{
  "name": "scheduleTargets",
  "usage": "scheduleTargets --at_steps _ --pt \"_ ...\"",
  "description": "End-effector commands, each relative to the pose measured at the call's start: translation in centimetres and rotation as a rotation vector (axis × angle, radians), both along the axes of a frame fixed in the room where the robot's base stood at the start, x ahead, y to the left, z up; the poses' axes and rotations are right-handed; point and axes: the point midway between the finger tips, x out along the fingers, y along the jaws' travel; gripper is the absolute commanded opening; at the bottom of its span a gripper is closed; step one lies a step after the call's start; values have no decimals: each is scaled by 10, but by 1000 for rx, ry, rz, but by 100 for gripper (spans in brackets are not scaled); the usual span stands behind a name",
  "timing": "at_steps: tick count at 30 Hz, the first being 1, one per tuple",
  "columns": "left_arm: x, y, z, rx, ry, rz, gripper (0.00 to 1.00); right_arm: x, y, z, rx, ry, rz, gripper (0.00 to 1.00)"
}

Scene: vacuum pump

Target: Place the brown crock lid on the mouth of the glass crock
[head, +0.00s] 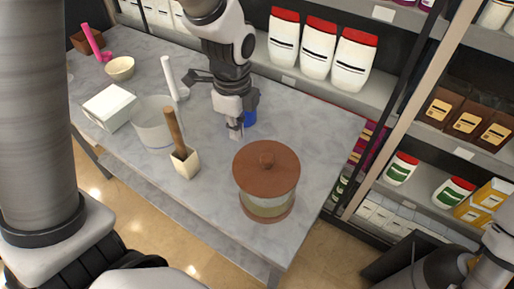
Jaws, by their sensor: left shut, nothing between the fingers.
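The round brown crock lid (266,164) with a small knob lies over the mouth of the glass crock (267,205) near the front right of the table. It looks flat and about centred, covering the mouth; the rim beneath is hidden. The crock's clear wall shows below it, with a brownish base. My left gripper (236,132) is shut and empty, behind and left of the lid, apart from it, pointing down over the table. A part of my right arm shows at the lower right edge, but its fingers do not show.
A cream holder (184,163) with a wooden-handled tool stands left of the crock. A clear container (153,125), white box (108,107), bowl (120,68) and white pestle-like tool (173,80) are farther left. A blue item (250,118) is behind my left gripper. Stocked shelves line the back and right.

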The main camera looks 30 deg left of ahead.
Motion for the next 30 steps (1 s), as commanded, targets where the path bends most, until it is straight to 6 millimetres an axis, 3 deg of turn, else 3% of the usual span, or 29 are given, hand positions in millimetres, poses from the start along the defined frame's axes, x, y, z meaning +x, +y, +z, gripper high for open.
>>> scheduleTargets --at_steps 10,21,30 --pt "-1 0 -75 0 7 0 0 1 0 14 0 -2 0 100" --pt "3 -37 -73 3 2 0 0 0 0 14 0 -1 0 100" --pt "3 -40 -73 0 1 1 0 1 0 14 0 -2 0 100"
